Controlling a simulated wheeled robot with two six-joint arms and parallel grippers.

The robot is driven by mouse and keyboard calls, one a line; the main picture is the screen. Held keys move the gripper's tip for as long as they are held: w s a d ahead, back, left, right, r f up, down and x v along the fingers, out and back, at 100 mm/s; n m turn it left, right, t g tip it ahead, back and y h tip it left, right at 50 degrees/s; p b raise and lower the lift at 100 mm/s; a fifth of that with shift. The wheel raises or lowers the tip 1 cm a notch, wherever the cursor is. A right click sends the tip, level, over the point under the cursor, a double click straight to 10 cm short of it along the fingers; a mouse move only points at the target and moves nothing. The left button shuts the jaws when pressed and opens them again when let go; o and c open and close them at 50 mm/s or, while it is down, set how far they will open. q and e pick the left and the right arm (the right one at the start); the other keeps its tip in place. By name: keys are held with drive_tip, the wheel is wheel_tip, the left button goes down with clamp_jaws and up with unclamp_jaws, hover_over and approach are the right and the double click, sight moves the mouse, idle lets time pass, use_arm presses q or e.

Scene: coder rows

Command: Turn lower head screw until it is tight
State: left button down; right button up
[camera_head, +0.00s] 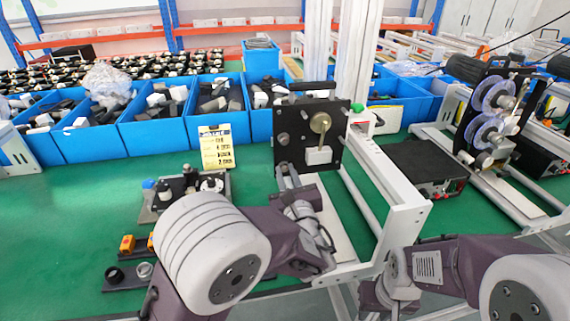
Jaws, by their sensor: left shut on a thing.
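The coder head is a black upright plate (290,122) with a round brass-coloured disc (320,123) and a white block (318,155) on its face. It stands on a light metal frame (405,200). My left arm comes up from the front, and its gripper (290,180) is at the lower edge of the plate, shut at the lower head screw. The screw itself is hidden by the gripper and wrist. My right wrist (400,280) is low in front of the frame, to the right; its fingers cannot be made out.
Blue bins (155,128) of black and white parts line the back. A yellow label card (216,147) stands left of the head. A small fixture (185,192) sits on the green table (80,215). Another machine with reels (485,135) and a black box (425,165) are at right.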

use_arm(q)
drive_tip(key=m+p, duration=0.1)
drive_tip(key=m, duration=0.1)
drive_tip(key=m+p, duration=0.1)
drive_tip(key=p, duration=0.1)
drive_tip(key=m+p, duration=0.1)
drive_tip(key=m, duration=0.1)
drive_tip(key=shift+r+m+p, duration=0.25)
drive_tip(key=shift+m+p, duration=0.05)
drive_tip(key=shift+p, duration=0.1)
drive_tip(key=shift+f+m+p, duration=0.2)
drive_tip(key=shift+m+p, duration=0.1)
drive_tip(key=shift+m, duration=0.2)
drive_tip(key=shift+f, duration=0.1)
drive_tip(key=c, duration=1.4)
unclamp_jaws()
drive_tip(key=shift+c, duration=0.2)
drive_tip(key=n+b, duration=0.6)
drive_tip(key=b, duration=0.1)
drive_tip(key=n+b, duration=0.3)
drive_tip(key=b, duration=0.1)
drive_tip(key=shift+f, duration=0.3)
drive_tip(key=shift+r+n+b, duration=0.15)
drive_tip(key=shift+n+b, duration=0.15)
drive_tip(key=shift+b, duration=0.2)
drive_tip(key=shift+r, duration=0.2)
